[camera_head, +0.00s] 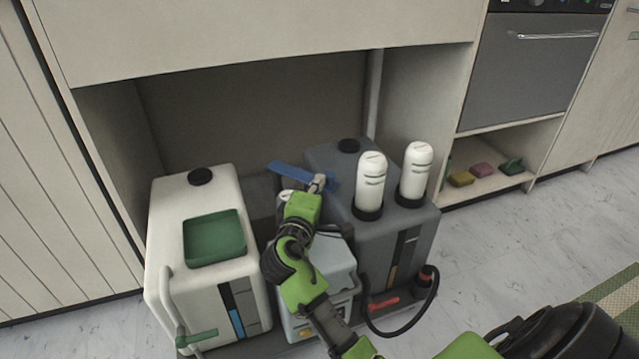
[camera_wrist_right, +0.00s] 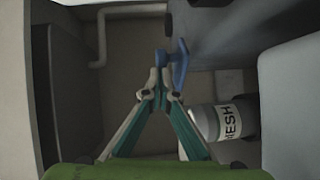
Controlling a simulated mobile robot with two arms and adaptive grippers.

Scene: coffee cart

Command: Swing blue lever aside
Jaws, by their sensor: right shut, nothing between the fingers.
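The blue lever (camera_head: 288,170) lies behind the light grey-blue unit, between the white tank and the dark grey tank, and slants down to the right. My right gripper (camera_head: 318,183) reaches in from the front and overlaps the lever's right part. In the right wrist view the lever (camera_wrist_right: 180,64) shows just beyond and to the right of my gripper (camera_wrist_right: 156,78). The fingers meet at their tips with nothing between them. I cannot tell whether the tips touch the lever. My left gripper is out of view.
A white tank (camera_head: 168,215) with a green tray (camera_head: 215,238) stands left. A dark grey tank (camera_head: 418,222) carrying two white bottles (camera_head: 371,180) stands right, with a black hose (camera_head: 432,300) in front. A cabinet recess surrounds the tanks. A labelled cylinder (camera_wrist_right: 226,121) lies right of my fingers.

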